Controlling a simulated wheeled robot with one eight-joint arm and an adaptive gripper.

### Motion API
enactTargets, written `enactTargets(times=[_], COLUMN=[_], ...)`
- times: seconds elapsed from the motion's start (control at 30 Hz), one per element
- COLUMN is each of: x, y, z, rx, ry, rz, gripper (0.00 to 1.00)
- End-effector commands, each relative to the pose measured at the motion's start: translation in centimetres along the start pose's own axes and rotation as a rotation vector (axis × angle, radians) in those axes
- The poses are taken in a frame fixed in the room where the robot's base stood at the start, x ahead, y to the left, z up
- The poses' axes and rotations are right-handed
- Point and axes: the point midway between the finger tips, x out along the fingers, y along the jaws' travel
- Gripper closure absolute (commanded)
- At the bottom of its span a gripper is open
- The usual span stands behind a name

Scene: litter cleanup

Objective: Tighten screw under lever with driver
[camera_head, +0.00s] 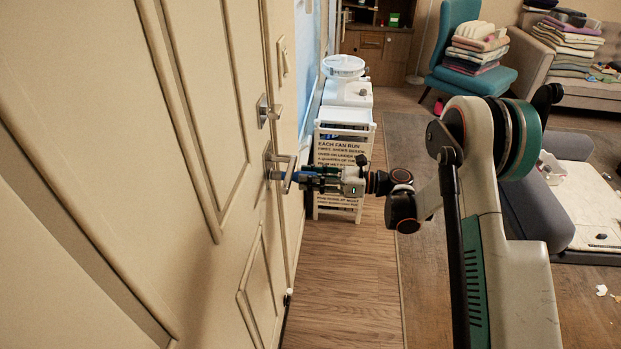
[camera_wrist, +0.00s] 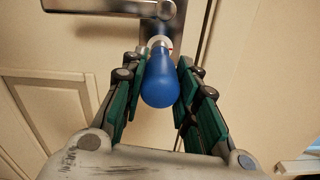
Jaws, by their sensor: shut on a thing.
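A blue-handled screwdriver (camera_wrist: 160,82) is held between the fingers of my gripper (camera_wrist: 160,80), which is shut on its handle. Its far end points at the door plate just below the lever (camera_wrist: 147,9); whether the tip sits in the screw cannot be told, and the screw itself is hidden. In the head view my gripper (camera_head: 310,178) is level in front of the door, and a bit of the blue driver (camera_head: 277,175) shows by the plate. The metal lever (camera_head: 290,174) sticks out from the door beside my fingers.
The cream door (camera_head: 110,150) fills the left side. A white shelf cart (camera_head: 340,165) stands behind my gripper. Wood floor is clear below.

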Motion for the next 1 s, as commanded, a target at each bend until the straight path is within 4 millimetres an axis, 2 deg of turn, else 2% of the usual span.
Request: enactTargets(times=[0.37,1.0], x=[-0.4,-3.1], y=[-0.1,0.0], z=[0.0,0.0], rx=[0.0,-0.001], ry=[0.0,0.0], rz=[-0.003,-0.001], gripper=[1.0,1.0])
